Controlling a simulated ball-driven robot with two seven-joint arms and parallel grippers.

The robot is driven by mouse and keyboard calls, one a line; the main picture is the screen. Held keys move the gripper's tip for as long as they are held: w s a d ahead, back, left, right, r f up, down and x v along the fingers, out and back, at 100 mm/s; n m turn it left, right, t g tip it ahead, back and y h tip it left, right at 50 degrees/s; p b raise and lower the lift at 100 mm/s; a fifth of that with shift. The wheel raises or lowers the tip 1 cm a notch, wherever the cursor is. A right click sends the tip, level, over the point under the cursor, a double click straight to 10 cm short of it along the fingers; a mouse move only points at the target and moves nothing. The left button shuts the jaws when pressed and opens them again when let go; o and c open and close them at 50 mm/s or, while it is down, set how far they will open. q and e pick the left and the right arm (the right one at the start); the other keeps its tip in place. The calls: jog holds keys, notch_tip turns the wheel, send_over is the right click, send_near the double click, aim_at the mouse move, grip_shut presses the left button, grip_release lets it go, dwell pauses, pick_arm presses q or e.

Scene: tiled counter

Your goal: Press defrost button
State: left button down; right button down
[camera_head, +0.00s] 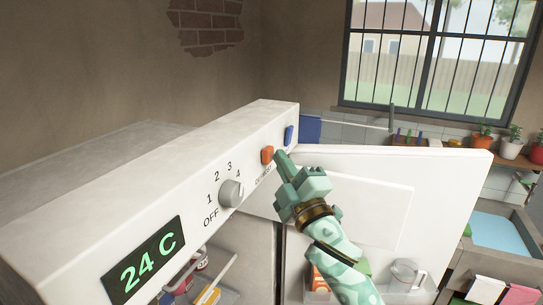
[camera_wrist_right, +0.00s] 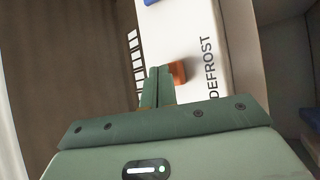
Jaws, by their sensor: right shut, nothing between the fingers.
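The orange defrost button (camera_head: 267,154) is on the slanted white control panel along the top of the open fridge, beside its DEFROST label. In the right wrist view the button (camera_wrist_right: 178,72) is just right of the fingertips, partly covered by them. My right gripper (camera_head: 282,158) is shut and empty, its tips close to the button's right side in the head view. It also shows in the right wrist view (camera_wrist_right: 158,75). I cannot tell whether the tips touch the button. My left gripper is not in view.
The panel also has a round dial (camera_head: 231,193), a blue button (camera_head: 289,135) and a green 24 C display (camera_head: 146,268). The white fridge door (camera_head: 440,168) stands open at the right, behind my right arm. A sink (camera_head: 500,236) is farther right.

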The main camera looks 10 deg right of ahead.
jog(key=shift+w+a, duration=0.2)
jog(key=shift+a, duration=0.1)
dwell(0.4)
jog(key=shift+s+d, duration=0.1)
jog(key=shift+d, duration=0.1)
jog(key=shift+s+d+p, duration=0.45)
jog(key=shift+d, duration=0.15)
jog(key=shift+d, duration=0.1)
jog(key=shift+s+d+p, duration=0.45)
jog(key=shift+s+d, duration=0.25)
jog(key=shift+d, duration=0.3)
jog(key=shift+s+d+p, duration=0.45)
jog(key=shift+s+d, duration=0.25)
jog(key=shift+d, duration=0.3)
